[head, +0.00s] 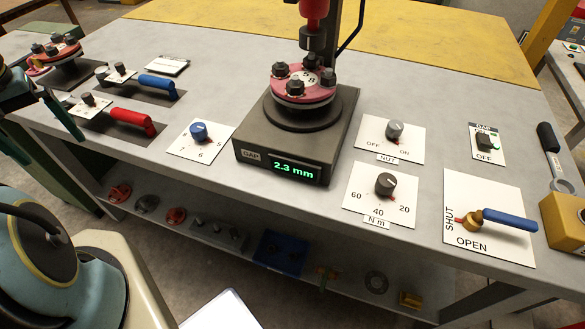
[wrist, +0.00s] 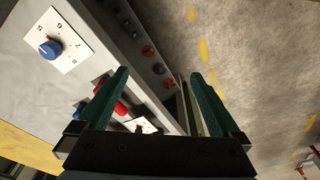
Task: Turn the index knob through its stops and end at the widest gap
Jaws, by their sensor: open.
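The index knob (head: 198,131) is a blue round knob on a white plate with numbers around it, left of the gap display. It also shows at the upper left of the wrist view (wrist: 48,50). I cannot tell which number it points to. The gap display (head: 295,170) reads 2.3 mm in green. Behind it, a pink flanged spool (head: 303,92) with dark bolts sits on a round dark base. My gripper (wrist: 159,75) has green fingers spread apart with nothing between them. It is apart from the knob, and its fingers show at the left edge of the head view.
Red (head: 132,120) and blue (head: 158,85) levers stand left of the knob. Grey nut (head: 394,130) and Nm (head: 385,184) knobs, a gap switch (head: 486,142) and a blue-handled valve (head: 505,219) are on the right. A lower shelf holds loose parts.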

